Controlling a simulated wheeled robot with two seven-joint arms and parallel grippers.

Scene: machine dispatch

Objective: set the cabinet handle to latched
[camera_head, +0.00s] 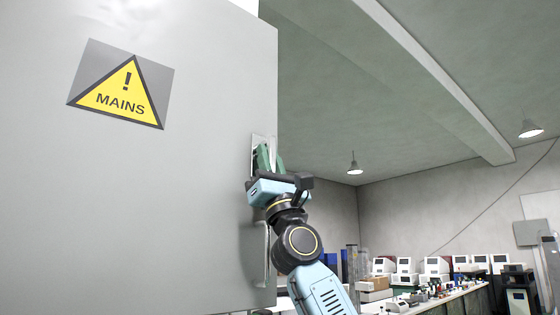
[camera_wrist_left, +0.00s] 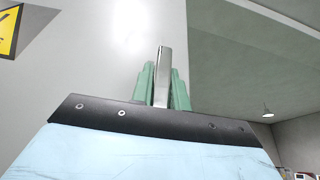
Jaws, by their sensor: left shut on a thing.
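The grey cabinet (camera_head: 160,210) fills the left half of the head view, with its right edge near the middle of the picture. My left gripper (camera_head: 266,160) is at that edge, its green fingers pointing up. In the left wrist view the two green fingers of my left gripper (camera_wrist_left: 162,86) stand on either side of the silver cabinet handle (camera_wrist_left: 163,62) and are shut on it. The handle points upward there, close to the cabinet face. The lower part of the handle is hidden by the gripper. My right gripper is not in view.
A yellow MAINS warning sign (camera_head: 122,92) is on the cabinet. A vertical grey bar (camera_head: 262,262) runs along the cabinet edge below my gripper. A bench (camera_head: 455,298) with several machines stands far back right. The space right of the cabinet is open.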

